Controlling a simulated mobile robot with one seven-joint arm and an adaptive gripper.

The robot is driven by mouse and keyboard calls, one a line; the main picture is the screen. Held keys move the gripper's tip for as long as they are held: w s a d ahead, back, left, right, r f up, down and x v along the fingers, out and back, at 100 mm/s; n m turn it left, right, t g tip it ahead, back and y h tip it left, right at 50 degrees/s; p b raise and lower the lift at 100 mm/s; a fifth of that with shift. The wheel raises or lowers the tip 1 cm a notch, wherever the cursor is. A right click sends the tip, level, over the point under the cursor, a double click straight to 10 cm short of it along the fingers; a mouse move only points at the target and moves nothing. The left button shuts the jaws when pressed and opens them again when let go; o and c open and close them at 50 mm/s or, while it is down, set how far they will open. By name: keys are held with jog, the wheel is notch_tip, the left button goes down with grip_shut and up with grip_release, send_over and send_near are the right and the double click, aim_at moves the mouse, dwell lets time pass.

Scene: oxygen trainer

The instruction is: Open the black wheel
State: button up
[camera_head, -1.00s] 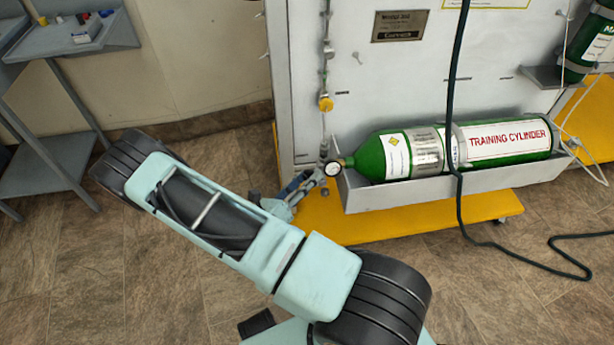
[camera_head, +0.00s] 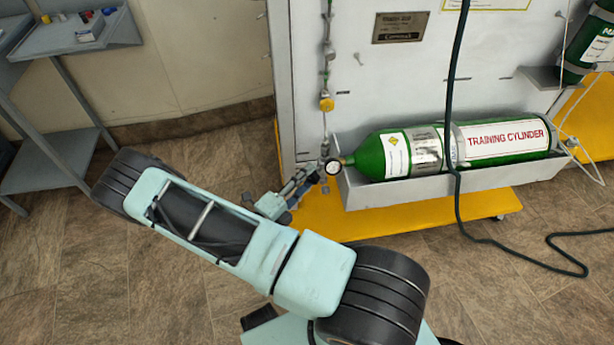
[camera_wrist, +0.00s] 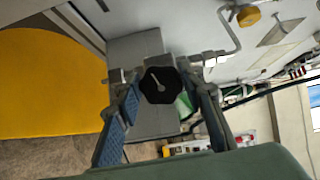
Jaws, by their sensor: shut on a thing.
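The black wheel (camera_wrist: 157,85) shows in the wrist view as a dark knob with a small grey pointer-like part at its middle. It sits between the two fingertips of my gripper (camera_wrist: 160,88), which is shut on it from both sides. In the head view my gripper (camera_head: 306,178) is at the valve end of the green training cylinder (camera_head: 420,152), beside the round pressure gauge (camera_head: 333,167). The wheel cannot be made out there; my gripper covers that spot.
The cylinder lies in a grey trough (camera_head: 480,182) on a wheeled yellow base (camera_head: 350,222). A dark hose (camera_head: 456,100) hangs in front of the cylinder. A thin pipe with a yellow knob (camera_head: 326,104) runs down the panel. A grey shelf stand (camera_head: 60,160) is at left.

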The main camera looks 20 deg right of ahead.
jog(key=n, duration=0.7)
jog(key=shift+s+f, duration=0.15)
jog(key=shift+f, duration=0.1)
jog(key=n, duration=0.4)
jog(key=shift+p, duration=0.3)
jog(key=shift+s+d+f+n, duration=0.1)
jog(key=shift+n, duration=1.8)
jog(key=o, duration=1.2)
jog(key=shift+c, duration=0.2)
jog(key=v, duration=1.2)
